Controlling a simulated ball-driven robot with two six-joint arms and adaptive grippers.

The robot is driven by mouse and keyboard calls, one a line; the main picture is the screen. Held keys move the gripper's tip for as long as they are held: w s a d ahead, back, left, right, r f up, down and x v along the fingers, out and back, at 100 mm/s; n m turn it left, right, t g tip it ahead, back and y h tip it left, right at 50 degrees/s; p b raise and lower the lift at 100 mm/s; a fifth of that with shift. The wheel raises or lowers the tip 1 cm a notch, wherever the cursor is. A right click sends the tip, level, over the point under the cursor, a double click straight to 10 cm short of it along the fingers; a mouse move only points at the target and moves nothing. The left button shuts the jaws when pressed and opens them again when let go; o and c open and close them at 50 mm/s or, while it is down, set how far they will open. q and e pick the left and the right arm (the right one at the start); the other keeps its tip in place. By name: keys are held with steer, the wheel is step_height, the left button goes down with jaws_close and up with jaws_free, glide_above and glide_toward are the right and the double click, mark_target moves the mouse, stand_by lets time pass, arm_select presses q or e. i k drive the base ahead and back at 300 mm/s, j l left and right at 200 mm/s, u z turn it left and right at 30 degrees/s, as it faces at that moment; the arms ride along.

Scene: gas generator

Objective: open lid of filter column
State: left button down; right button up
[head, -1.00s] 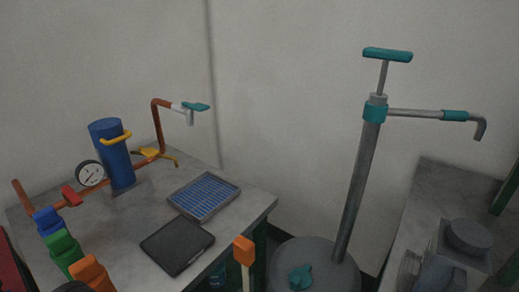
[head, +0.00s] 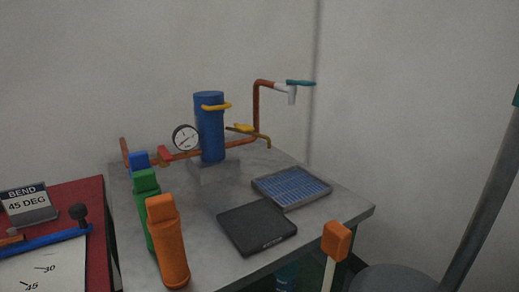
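The filter column is the upright blue cylinder (head: 210,135) on the grey table, in the middle of the head view. The top looks closed. A copper pipe (head: 190,155) runs along its foot, with a round gauge (head: 185,137) at its left. Neither of my grippers shows in this view.
On the table (head: 330,215) are a green bottle (head: 146,190), an orange bottle (head: 167,240), a black flat plate (head: 256,226) and a blue-gridded tray (head: 291,186). A tap (head: 298,84) rises behind. An orange-topped post (head: 337,240) stands at the front edge.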

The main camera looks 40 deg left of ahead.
mark_target(207, 104)
steer(key=u, duration=1.8)
